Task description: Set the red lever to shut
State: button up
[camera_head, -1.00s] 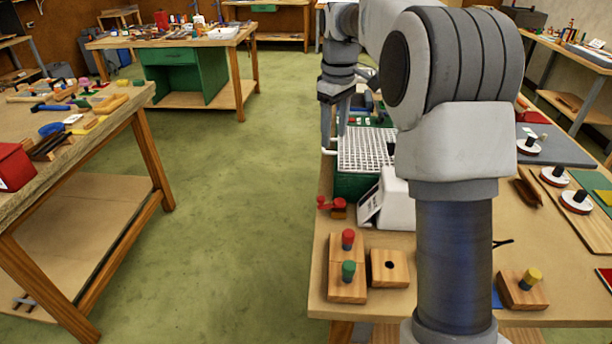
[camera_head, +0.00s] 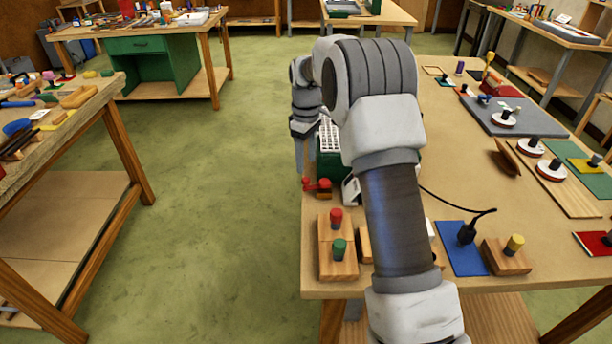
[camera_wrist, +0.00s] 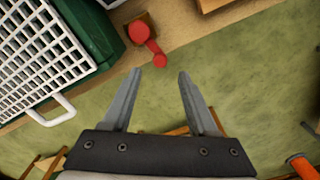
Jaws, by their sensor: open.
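The red lever (camera_head: 318,184) is at the left edge of the near workbench, beside the green box with the white grid. In the wrist view the lever (camera_wrist: 148,44) has a round red hub on a small wooden block, and its arm ends in a red knob over the bench edge. My gripper (camera_wrist: 160,72) is open and empty, with the knob just beyond and between its fingertips, apart from them as far as I can tell. In the head view my gripper (camera_head: 300,160) hangs just behind the lever, beside the bench edge.
The green box with its white grid (camera_wrist: 40,60) and wire handle (camera_wrist: 55,112) is close on the left in the wrist view. Wooden blocks with a red peg (camera_head: 336,217) and a green peg (camera_head: 339,248) stand nearer on the bench. Green floor (camera_head: 225,200) is clear to the left.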

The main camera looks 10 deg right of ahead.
aim_at(306, 179)
notch_tip(306, 179, down, 6)
dwell(0.4)
grip_shut()
